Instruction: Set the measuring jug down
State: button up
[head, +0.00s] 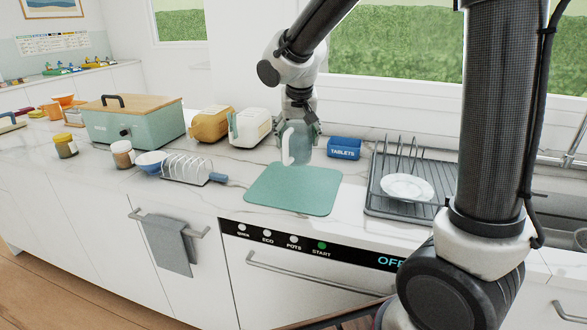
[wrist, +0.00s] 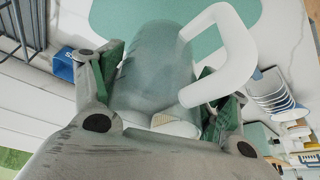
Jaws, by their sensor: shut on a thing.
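The measuring jug (wrist: 155,65) is a translucent grey-green vessel with a white handle (wrist: 232,55). In the head view the jug (head: 299,148) hangs upright under my gripper, over or just behind the back edge of the green mat (head: 290,190). My gripper (wrist: 160,95) is shut on the jug, with one green-padded finger on each side of it. In the wrist view the mat (wrist: 110,14) shows beyond the jug. Whether the jug's base touches anything cannot be told.
A blue TABLETS box (head: 344,148) and a dish rack (head: 375,206) with a white plate (head: 407,187) stand to the right. A toast rack (head: 186,169), a white toaster-like appliance (head: 249,128) and a green bread box (head: 130,125) stand to the left. The mat's front is bare.

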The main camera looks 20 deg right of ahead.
aim_at(297, 162)
notch_tip(297, 162, down, 8)
jog(key=shift+r, duration=0.2)
jog(key=shift+f, duration=0.15)
jog(key=o, duration=1.9)
jog(key=shift+s, duration=0.1)
